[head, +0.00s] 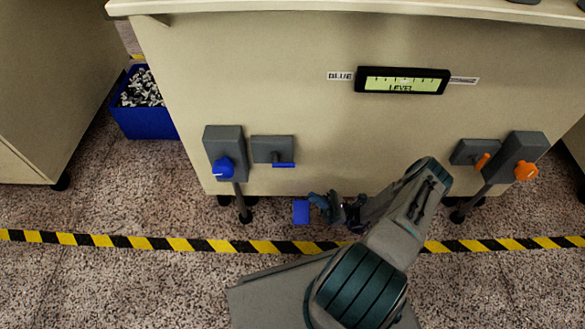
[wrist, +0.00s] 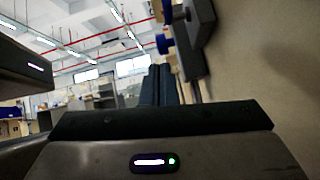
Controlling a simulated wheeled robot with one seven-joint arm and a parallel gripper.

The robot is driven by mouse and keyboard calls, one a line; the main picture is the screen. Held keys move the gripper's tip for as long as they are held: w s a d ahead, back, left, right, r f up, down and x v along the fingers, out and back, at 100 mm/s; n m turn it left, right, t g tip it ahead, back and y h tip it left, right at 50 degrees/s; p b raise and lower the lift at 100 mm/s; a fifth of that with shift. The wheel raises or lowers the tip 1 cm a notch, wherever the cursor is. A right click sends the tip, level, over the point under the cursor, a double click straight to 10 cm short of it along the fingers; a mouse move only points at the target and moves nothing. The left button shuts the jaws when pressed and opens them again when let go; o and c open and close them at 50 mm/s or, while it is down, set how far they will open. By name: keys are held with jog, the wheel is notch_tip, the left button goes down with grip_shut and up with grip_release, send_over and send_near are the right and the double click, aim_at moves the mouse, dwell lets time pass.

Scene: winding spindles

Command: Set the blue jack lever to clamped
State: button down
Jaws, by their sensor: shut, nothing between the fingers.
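The blue jack's grey housing (head: 222,143) is on the left of the cabinet front, with a blue knob (head: 224,168) on it. Right of it, a grey plate (head: 272,148) carries a flat blue bar-shaped lever (head: 284,165), lying level along its lower edge. Which of these is the clamp lever is not labelled. My gripper (head: 318,201) is shut and empty, low in front of the cabinet, below and right of the lever and apart from it. In the wrist view, its dark fingers (wrist: 156,85) are together; a blue knob (wrist: 163,44) shows beyond them.
A small blue block (head: 301,212) shows just left of my gripper; its support is unclear. A level display (head: 402,81) marked BLUE is above. An orange knob (head: 525,170) is at right. A blue bin (head: 143,119) stands left. Striped tape (head: 120,241) crosses the floor.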

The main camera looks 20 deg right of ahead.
jog(key=shift+w+d+f+m+t+h, duration=0.1)
jog(key=shift+f+m+t+h, duration=0.2)
jog(key=shift+m+t, duration=0.4)
jog(key=shift+d+f+m+t+h, duration=0.1)
jog(key=shift+f+m+t, duration=0.3)
jog(key=shift+t, duration=0.5)
jog(key=b, duration=0.2)
send_near(284, 165)
jog(key=shift+w+a+f+x, duration=0.1)
jog(key=shift+x, duration=0.7)
jog(key=shift+w+a+f+x, duration=0.1)
jog(key=shift+f+x, duration=0.05)
jog(key=shift+x, duration=0.65)
jog(key=shift+w+a+f+x, duration=0.1)
jog(key=shift+x, duration=0.7)
jog(key=shift+d+r+n+g+h+p, duration=0.15)
jog(key=shift+r+n+g+h+p, duration=0.15)
jog(key=shift+g+h+p, duration=0.3)
